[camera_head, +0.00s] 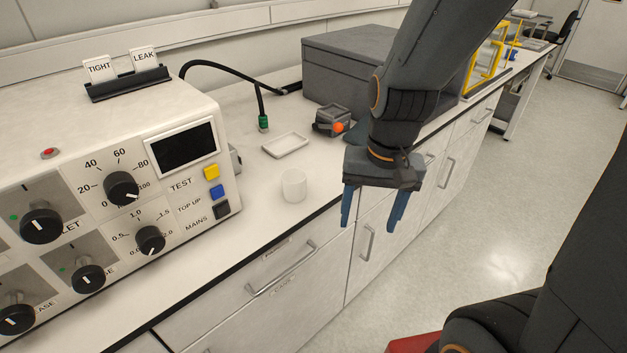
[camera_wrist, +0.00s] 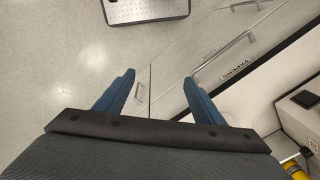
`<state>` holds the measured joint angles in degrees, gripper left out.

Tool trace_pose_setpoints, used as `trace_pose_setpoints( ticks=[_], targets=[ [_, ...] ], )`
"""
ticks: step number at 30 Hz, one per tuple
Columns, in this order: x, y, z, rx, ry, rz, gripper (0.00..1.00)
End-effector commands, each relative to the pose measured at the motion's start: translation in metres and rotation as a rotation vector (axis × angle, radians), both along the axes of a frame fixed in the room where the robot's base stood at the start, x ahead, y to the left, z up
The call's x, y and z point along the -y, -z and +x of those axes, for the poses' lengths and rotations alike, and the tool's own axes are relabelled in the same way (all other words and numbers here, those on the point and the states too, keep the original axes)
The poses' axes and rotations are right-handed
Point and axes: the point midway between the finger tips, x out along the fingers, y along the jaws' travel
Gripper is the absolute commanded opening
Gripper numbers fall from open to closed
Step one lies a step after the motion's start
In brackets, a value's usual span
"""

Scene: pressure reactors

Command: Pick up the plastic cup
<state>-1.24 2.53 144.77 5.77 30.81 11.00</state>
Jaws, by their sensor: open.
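The plastic cup (camera_head: 294,186) is a small white translucent cup standing upright on the bench top, between the control box and the bench's front edge. My gripper (camera_head: 371,222) is open with its two blue fingers pointing down. In the head view it appears to the right of the cup, over the cabinet fronts, apart from the cup. In the wrist view my gripper (camera_wrist: 160,92) has nothing between its fingers, with floor and cabinet fronts beyond. I do not make out the cup in the wrist view.
A white control box (camera_head: 110,190) with knobs and buttons stands left of the cup. A shallow white tray (camera_head: 285,145), a small grey device with an orange knob (camera_head: 333,122) and a large grey box (camera_head: 345,65) lie behind. A green-tipped hose (camera_head: 263,122) hangs near the tray.

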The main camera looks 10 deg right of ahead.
Motion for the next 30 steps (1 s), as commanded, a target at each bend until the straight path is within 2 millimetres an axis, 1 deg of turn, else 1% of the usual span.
trace_pose_setpoints(
  ticks=[1, 2, 5, 6, 8, 9, 12, 15, 18, 21, 23, 30],
  targets=[
    [-0.009, -0.009, 0.008, 0.002, 0.122, 0.028, 0.63],
    [-0.015, -0.012, 0.014, 0.0, 0.213, 0.049, 0.63],
    [-0.038, -0.026, 0.035, -0.014, 0.554, 0.129, 0.63],
    [-0.047, -0.031, 0.044, -0.025, 0.698, 0.161, 0.63],
    [-0.06, -0.038, 0.058, -0.048, 0.905, 0.211, 0.63],
    [-0.068, -0.043, 0.067, -0.064, 1.036, 0.241, 0.63],
    [-0.085, -0.052, 0.086, -0.113, 1.332, 0.309, 0.63],
    [-0.098, -0.059, 0.102, -0.161, 1.566, 0.361, 0.63],
    [-0.107, -0.063, 0.113, -0.201, 1.73, 0.398, 0.63],
    [-0.112, -0.064, 0.118, -0.227, 1.824, 0.416, 0.63],
    [-0.114, -0.062, 0.121, -0.234, 1.849, 0.422, 0.63],
    [-0.121, -0.039, 0.126, -0.238, 1.861, 0.423, 0.63]
  ],
)
